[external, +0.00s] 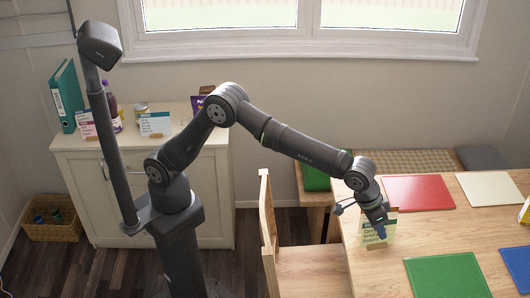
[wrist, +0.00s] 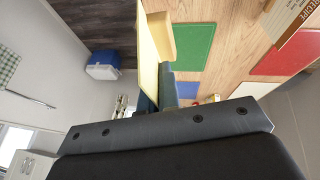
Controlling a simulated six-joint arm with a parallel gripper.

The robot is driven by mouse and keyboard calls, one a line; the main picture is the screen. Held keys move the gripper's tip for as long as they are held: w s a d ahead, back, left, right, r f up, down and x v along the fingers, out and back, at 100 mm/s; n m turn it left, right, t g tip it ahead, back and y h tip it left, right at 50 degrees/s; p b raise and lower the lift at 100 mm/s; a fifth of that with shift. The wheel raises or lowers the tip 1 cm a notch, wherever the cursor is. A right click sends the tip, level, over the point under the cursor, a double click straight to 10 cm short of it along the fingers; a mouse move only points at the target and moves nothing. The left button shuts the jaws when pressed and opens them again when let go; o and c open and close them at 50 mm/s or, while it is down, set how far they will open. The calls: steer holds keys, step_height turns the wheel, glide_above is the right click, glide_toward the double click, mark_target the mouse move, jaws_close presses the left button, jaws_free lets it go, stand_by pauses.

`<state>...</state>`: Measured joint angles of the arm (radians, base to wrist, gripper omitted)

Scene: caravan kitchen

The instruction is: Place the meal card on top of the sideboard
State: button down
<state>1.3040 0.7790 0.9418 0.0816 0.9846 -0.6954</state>
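The meal card (external: 388,236) is a pale card with a dark top band and green print. It is upright at the table's left edge; whether its foot touches the table I cannot tell. My gripper (external: 378,229) is over it, pointing down. In the wrist view the card (wrist: 149,45) shows nearly edge-on, with a wooden foot, between the two blue-grey fingers (wrist: 158,95), which appear closed on its upper part. The white sideboard (external: 183,150) stands at the left against the wall, behind my arm.
On the sideboard are a teal binder (external: 66,97), a purple bottle (external: 112,108), a jar (external: 141,114) and two other cards, one pink (external: 87,124), one teal-banded (external: 155,124). Bare top shows near its front. A wooden chair (external: 268,232) stands between sideboard and table (external: 388,268).

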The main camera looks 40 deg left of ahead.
steer(key=w+a, duration=1.2)
steer(key=w, duration=0.4)
steer(key=w+a, duration=1.3)
steer(key=w, duration=0.2)
steer(key=w+a, duration=0.4)
steer(key=a, duration=0.7)
steer(key=w+a+m, duration=0.1)
steer(key=w+a, duration=0.3)
steer(key=a, duration=0.7)
steer(key=w+a, duration=0.5)
steer(key=a, duration=0.6)
steer(key=s+a+m+g, duration=0.1)
steer(key=s+a, duration=0.3)
steer(key=a, duration=1.4)
steer(key=s+a, duration=0.3)
steer(key=a, duration=1.4)
steer(key=s+a+r+m, duration=0.1)
steer(key=s+a, duration=2.1)
steer(key=a, duration=0.1)
steer(key=shift+s+a+f, duration=0.1)
steer(key=shift+f, duration=5.15)
steer(key=shift+s+a+f, duration=0.1)
steer(key=shift+f, duration=5.1)
steer(key=shift+f, duration=0.1)
